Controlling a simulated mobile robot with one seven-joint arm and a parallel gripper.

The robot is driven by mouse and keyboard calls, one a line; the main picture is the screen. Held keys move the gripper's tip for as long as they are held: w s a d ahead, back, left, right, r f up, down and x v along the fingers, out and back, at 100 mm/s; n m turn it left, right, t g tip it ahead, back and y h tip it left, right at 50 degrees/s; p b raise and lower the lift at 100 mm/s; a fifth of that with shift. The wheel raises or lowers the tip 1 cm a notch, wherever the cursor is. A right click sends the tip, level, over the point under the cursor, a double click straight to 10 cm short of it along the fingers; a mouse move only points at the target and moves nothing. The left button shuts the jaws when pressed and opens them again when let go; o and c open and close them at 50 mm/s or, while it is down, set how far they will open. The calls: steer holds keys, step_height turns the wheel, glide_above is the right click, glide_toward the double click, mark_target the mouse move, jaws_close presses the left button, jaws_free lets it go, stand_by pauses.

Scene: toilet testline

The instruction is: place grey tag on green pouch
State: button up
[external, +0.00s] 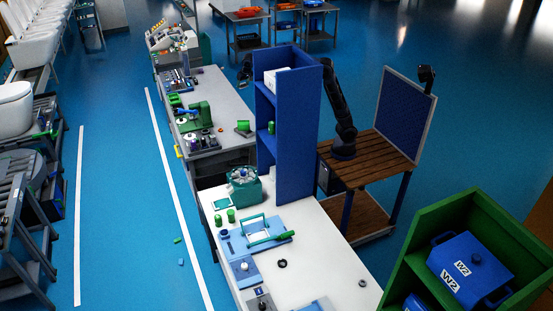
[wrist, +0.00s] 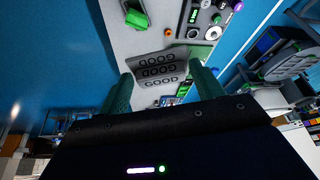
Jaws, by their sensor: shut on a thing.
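My gripper (wrist: 161,74) shows two green fingers in the wrist view, one on each side of a dark grey tag (wrist: 158,69). The tag bears rows of "GOOD" lettering and is held between the fingertips. In the external view my gripper (external: 246,72) is small and dark, left of the tall blue shelf; the tag cannot be made out there. A green object (wrist: 137,17) lies on the grey bench near its edge in the wrist view, apart from the tag. It seems to be the green object (external: 243,127) beside the shelf. I cannot tell whether it is the pouch.
The tall blue shelf (external: 296,130) stands between my arm's base and the grey bench (external: 226,93). The bench carries a green machine (external: 197,115) and small parts. A white table (external: 325,240) with green and blue fixtures is in front. Blue floor is open to the left.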

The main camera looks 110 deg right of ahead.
steer(key=s+d+f+m, duration=0.1)
steer(key=d+f+m, duration=0.1)
steer(key=d+f, duration=0.95)
steer(key=m+g, duration=0.1)
glide_above(243, 123)
steer(key=a, duration=0.1)
step_height(243, 123, down, 12)
steer(key=f, duration=2)
steer(key=shift+s+a+f, duration=0.1)
steer(key=shift+s+a, duration=0.05)
steer(key=shift+a, duration=0.05)
steer(key=shift+f, duration=0.2)
steer(key=o, duration=1)
steer(key=shift+o, duration=0.2)
steer(key=v, duration=1.2)
steer(key=shift+w+r, duration=0.2)
steer(key=shift+a, duration=0.1)
